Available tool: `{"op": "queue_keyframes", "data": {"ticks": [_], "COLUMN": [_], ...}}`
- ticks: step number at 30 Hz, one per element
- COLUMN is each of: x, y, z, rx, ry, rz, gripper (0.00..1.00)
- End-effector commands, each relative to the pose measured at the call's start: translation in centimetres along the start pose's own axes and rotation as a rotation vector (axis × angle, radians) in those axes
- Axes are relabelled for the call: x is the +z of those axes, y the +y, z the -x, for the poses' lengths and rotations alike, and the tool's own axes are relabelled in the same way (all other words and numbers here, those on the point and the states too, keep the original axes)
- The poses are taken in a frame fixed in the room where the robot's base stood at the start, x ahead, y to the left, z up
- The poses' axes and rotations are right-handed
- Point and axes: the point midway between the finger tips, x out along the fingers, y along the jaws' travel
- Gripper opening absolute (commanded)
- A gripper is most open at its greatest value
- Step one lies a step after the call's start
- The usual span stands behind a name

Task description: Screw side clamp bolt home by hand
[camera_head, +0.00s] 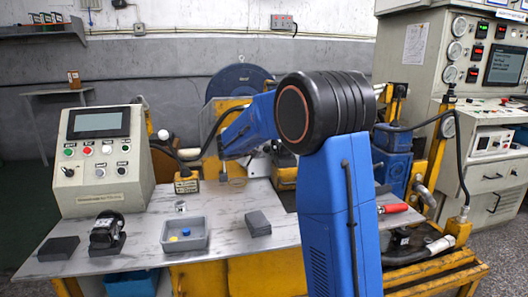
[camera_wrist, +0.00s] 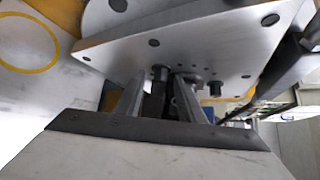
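In the wrist view, my gripper (camera_wrist: 158,80) points at a pale metal plate (camera_wrist: 200,55) with several dark holes. Its two fingers stand apart. A dark bolt (camera_wrist: 158,92) stands between them, its end at the plate, with a gap seeming to show beside it. I cannot tell whether a finger touches it. A second stud (camera_wrist: 216,89) sticks out of the plate to the right, clear of the fingers. In the head view, my blue arm reaches over the bench towards a yellow fixture (camera_head: 215,112), and the gripper and bolt cannot be made out.
On the grey bench (camera_head: 130,258) are a grey tray (camera_head: 186,246) with small blue and yellow parts, a dark block (camera_head: 258,223), a black device (camera_head: 106,231) and a control box (camera_head: 102,160). A red-handled tool (camera_head: 393,208) lies right. A test cabinet (camera_head: 470,110) stands behind.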

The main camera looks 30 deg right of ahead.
Motion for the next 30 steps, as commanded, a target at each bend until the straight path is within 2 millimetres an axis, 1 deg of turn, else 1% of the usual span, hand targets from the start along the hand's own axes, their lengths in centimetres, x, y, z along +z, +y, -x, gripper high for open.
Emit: {"op": "queue_keyframes", "data": {"ticks": [3,12,13,14,15,17,23,30], "x": [-0.03,-0.01,-0.01,-0.01,-0.01,-0.01,-0.04,-0.18], "y": [0.00,-0.01,-0.01,-0.01,0.00,0.00,-0.08,-0.48], "z": [-0.67,-0.80,-0.80,-0.80,-0.79,-0.79,-0.80,-0.86], "rx": [0.000,0.000,0.000,0.000,0.000,0.000,0.009,0.114], "ry": [0.001,0.000,0.000,0.000,0.000,0.000,0.001,0.003], "rz": [0.000,0.000,0.000,0.000,0.000,0.000,-0.009,-0.116], "gripper": [0.36,0.36,0.31,0.24,0.14,0.00,0.00,0.00]}}
